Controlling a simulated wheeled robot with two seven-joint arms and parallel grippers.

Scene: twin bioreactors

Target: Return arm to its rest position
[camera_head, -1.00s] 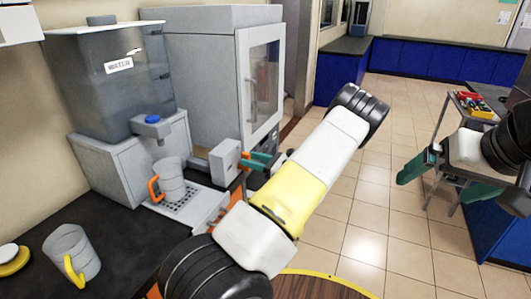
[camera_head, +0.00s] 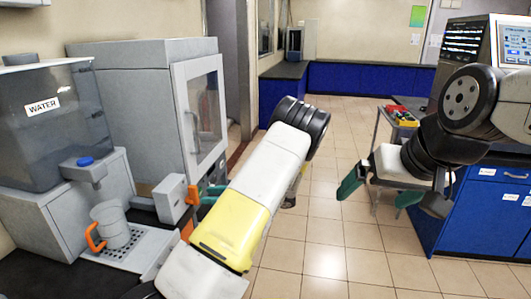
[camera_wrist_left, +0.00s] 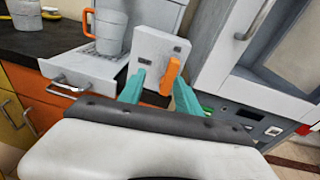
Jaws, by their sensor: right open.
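My left gripper (camera_head: 208,194) is beside a grey box (camera_head: 172,200) with an orange handle (camera_head: 188,226), mostly behind my own forearm. In the left wrist view its two teal fingers (camera_wrist_left: 158,93) are spread apart and empty. The orange handle there (camera_wrist_left: 172,76) lies just beyond and between the fingertips; I cannot tell whether they touch. My right gripper (camera_head: 376,190) is at the right of the head view, over the floor in front of the blue cabinets. Its teal fingers are wide apart with nothing between them.
A water dispenser (camera_head: 50,120) with a grey mug (camera_head: 112,222) on its drip tray stands at the left. A grey cabinet with a glass door (camera_head: 205,110) is behind the box. A small cart (camera_head: 385,140) and blue cabinets (camera_head: 487,215) are at the right. The middle floor is clear.

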